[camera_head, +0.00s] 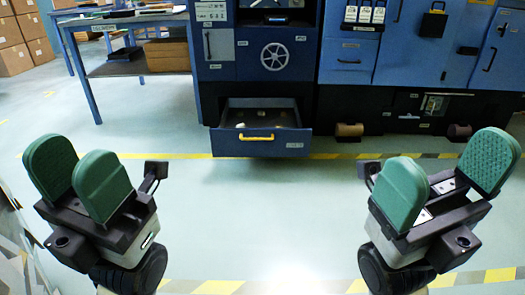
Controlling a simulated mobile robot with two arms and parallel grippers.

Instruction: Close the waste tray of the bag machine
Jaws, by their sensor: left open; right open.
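The waste tray (230,146) is a blue drawer with a yellow handle (256,137), low on the front of the blue bag machine (345,75). It is pulled out, and its dark inside shows with a few small pale scraps in it. My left gripper (76,180) is at the lower left, open and empty, with green finger pads. My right gripper (443,180) is at the lower right, also open and empty. Both grippers are well apart from the tray and touch nothing.
A blue-legged table (125,18) with a lower shelf stands left of the machine. Cardboard boxes (14,60) are stacked at the far left. Two brown rolls, one of them the left roll (349,130), sit at the machine's base. The floor before the tray is clear, with yellow-black tape lines.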

